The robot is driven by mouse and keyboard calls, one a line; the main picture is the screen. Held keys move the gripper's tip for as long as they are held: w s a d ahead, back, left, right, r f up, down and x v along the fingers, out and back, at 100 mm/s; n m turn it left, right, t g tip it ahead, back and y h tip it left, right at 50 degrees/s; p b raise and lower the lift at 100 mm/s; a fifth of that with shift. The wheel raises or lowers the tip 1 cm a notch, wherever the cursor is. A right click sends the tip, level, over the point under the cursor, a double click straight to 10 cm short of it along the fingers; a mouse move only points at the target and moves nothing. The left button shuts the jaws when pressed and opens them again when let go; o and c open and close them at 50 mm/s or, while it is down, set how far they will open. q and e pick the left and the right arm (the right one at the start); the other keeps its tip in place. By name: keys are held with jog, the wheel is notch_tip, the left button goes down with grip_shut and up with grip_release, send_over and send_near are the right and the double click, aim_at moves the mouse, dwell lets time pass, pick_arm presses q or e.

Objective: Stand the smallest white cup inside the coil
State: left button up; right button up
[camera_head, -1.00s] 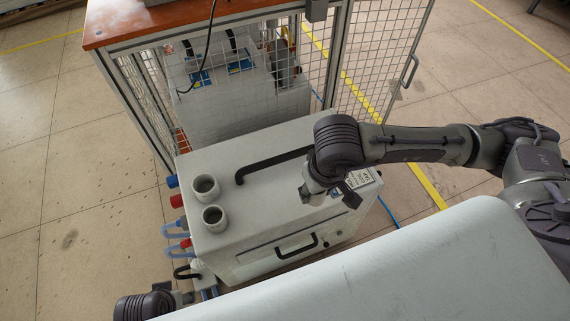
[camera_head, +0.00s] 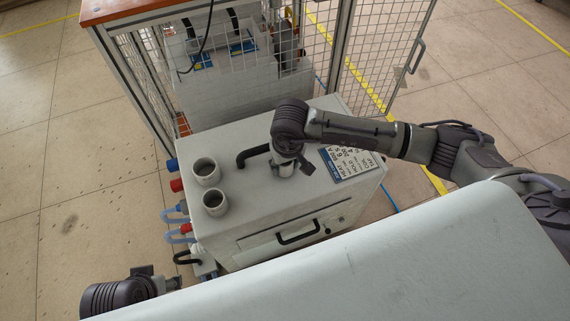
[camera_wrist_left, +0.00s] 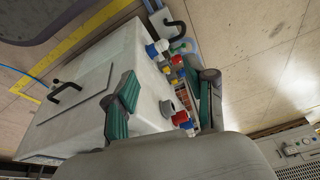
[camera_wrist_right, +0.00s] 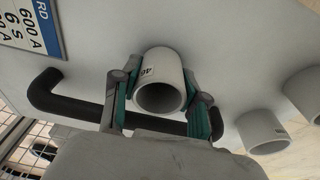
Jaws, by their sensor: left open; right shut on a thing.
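My right gripper (camera_head: 287,168) is over the top of the grey-white cabinet (camera_head: 250,205), beside the black handle. In the right wrist view it is shut on a white cup (camera_wrist_right: 160,82), with a green-padded finger on each side and dark marking on the cup's wall. I cannot tell if this cup touches the cabinet top. Two other white cups, one behind (camera_head: 206,171) and one in front (camera_head: 215,203), stand upright at the cabinet's left. My left gripper (camera_wrist_left: 165,103) is open and empty, low at the left in the head view. I cannot make out the coil.
A black handle (camera_head: 250,155) rises from the cabinet top. A printed plate (camera_head: 350,163) lies right of it. Hoses and coloured fittings (camera_head: 178,185) stick out at the left side. A mesh cage (camera_head: 300,60) with an orange-brown top stands behind. A pale surface (camera_head: 400,260) fills the front right.

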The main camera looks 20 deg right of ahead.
aim_at(288, 166)
pick_arm(q)
jog(key=shift+r, duration=0.15)
pick_arm(e)
jog(key=shift+f, duration=0.2)
pick_arm(q)
jog(key=shift+s+r, duration=0.1)
pick_arm(e)
jog(key=shift+f, duration=0.2)
jog(key=o, duration=1.2)
pick_arm(q)
jog(key=shift+r, duration=0.1)
pick_arm(e)
jog(key=shift+r, duration=0.1)
jog(key=shift+r, duration=0.25)
jog(key=r, duration=0.4)
jog(key=s+r+p, duration=0.1)
jog(key=r, duration=0.2)
jog(key=s+r+p, duration=0.1)
jog(key=r, duration=0.3)
jog(key=shift+r, duration=0.3)
pick_arm(q)
jog(key=s+x, duration=0.1)
jog(key=x, duration=0.6)
jog(key=shift+f, duration=0.3)
pick_arm(e)
jog(key=shift+w, duration=0.1)
